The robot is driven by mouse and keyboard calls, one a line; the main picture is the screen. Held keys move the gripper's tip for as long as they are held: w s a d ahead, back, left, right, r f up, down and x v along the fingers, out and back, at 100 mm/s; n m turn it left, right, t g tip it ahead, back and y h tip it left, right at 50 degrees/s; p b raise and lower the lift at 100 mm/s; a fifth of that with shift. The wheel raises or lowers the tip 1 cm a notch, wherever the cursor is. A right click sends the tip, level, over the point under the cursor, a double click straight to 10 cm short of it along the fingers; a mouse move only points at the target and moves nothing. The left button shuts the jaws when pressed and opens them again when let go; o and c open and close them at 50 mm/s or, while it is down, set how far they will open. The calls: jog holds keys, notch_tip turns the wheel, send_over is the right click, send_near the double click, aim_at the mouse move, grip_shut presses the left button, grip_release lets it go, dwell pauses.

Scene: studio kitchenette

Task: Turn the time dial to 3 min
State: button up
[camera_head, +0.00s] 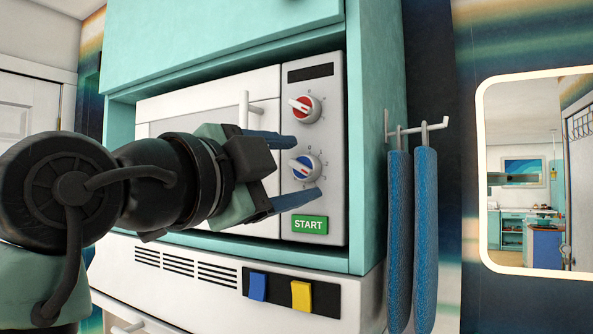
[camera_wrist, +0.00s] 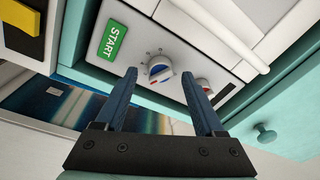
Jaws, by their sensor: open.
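The microwave's control panel has two dials. The lower dial (camera_head: 306,167), blue and white with small marks around it, appears to be the time dial; the number its pointer is at is too small to read. It also shows in the wrist view (camera_wrist: 158,70). The upper dial (camera_head: 306,108) is red and white, and my finger partly hides it in the wrist view. My gripper (camera_head: 304,168) is open and empty, with one blue finger above and one below the lower dial. In the wrist view my fingertips (camera_wrist: 159,74) frame that dial; I cannot tell whether they touch it.
A green START button (camera_head: 309,225) sits just below the lower finger. The microwave door handle (camera_head: 244,110) is left of the panel. Blue and yellow switches (camera_head: 301,296) are underneath. Blue towels (camera_head: 425,230) hang from a hook rail (camera_head: 415,130) to the right.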

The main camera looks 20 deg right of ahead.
jog(key=b+v, duration=0.3)
jog(key=v, duration=0.9)
jog(key=shift+f, duration=0.1)
jog(key=w+a+f+n+t+y, duration=0.1)
jog(key=w+f+n+t+y, duration=0.25)
jog(key=n+t, duration=0.65)
jog(key=s+a+f+n+t+y, duration=0.1)
jog(key=s+a+n+t+y, duration=0.3)
jog(key=n+y, duration=0.8)
jog(key=s+n+t, duration=0.1)
jog(key=s+t, duration=0.1)
jog(key=s, duration=0.2)
jog(key=shift+s+a+n+t, duration=0.2)
jog(key=shift+s+n+t, duration=0.1)
jog(key=shift+s+n, duration=0.1)
